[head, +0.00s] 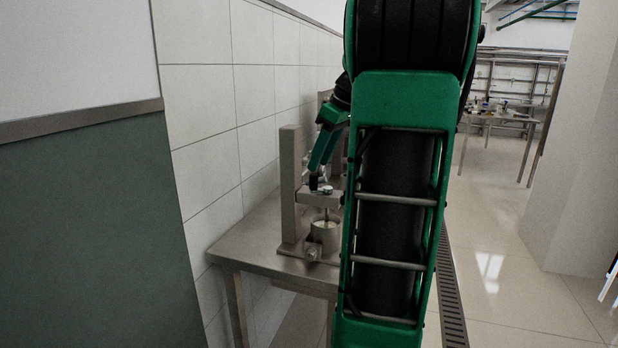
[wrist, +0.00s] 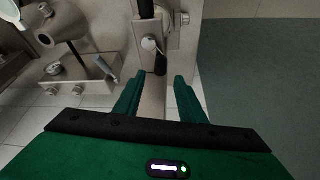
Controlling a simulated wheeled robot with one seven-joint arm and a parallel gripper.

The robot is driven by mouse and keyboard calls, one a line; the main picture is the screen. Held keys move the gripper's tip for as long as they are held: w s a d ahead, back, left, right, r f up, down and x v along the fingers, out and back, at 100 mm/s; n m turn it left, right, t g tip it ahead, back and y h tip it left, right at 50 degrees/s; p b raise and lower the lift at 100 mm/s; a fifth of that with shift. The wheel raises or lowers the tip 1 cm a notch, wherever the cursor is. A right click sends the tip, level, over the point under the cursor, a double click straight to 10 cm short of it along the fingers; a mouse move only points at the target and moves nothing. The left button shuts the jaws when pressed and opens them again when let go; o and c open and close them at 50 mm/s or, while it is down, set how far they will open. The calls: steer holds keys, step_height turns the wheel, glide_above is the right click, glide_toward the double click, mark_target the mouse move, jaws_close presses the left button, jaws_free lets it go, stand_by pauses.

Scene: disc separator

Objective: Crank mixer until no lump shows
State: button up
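The mixer (head: 290,180) is a steel stand on a small metal table, with a side arm and a round crank hub (head: 327,190) on top. Below the arm is a metal cup (head: 325,234) with pale contents; I cannot tell whether a lump shows. A short dark upright handle (head: 314,183) stands beside the hub. My gripper (head: 318,170) is above it, pointing down. In the wrist view my gripper (wrist: 160,78) has its two green fingers apart, and a dark handle (wrist: 161,64) shows between and just beyond the tips, with no visible contact.
The metal table (head: 262,243) stands against a tiled wall (head: 205,100). My own arm covers the middle of the head view and hides the table's right side. A steel fitting with a round dark opening (wrist: 74,33) shows at the wrist view's left. Open floor (head: 500,260) lies right.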

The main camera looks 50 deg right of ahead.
mark_target(314, 174)
steer(key=shift+x, duration=2.95)
jaws_close()
